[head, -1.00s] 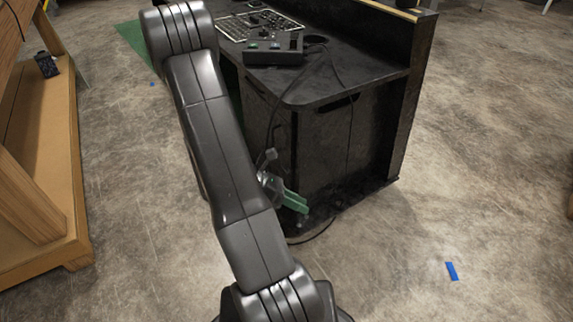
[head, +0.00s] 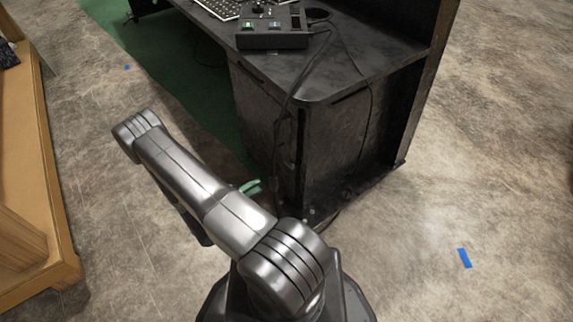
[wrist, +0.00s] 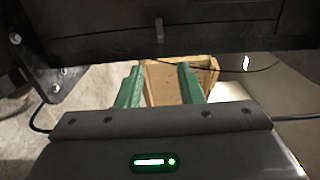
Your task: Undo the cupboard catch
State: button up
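The cupboard is the dark body (head: 262,122) under the black console in the head view. My gripper (head: 251,187) is low beside its left face, with green fingertips showing and the rest hidden behind my arm. In the wrist view my gripper (wrist: 159,76) is open, its two green fingers apart with nothing between them. A dark panel (wrist: 220,28) crosses the top of that view, beyond the fingers. A small grey upright tab (wrist: 158,28) stands out on it; I cannot tell whether this is the catch. I cannot make out the catch in the head view.
The console top (head: 345,68) carries a button box (head: 272,40) and a keyboard (head: 222,8). A black cable (head: 372,105) hangs down the console's front. A wooden bench (head: 50,190) stands at left. Floor between bench and console is clear.

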aim_at(290, 167)
jog(key=b+x, duration=0.2)
jog(key=x, duration=1.1)
jog(key=shift+w+d, duration=0.25)
jog(key=shift+d, duration=0.05)
jog(key=shift+c, duration=0.4)
grip_shut()
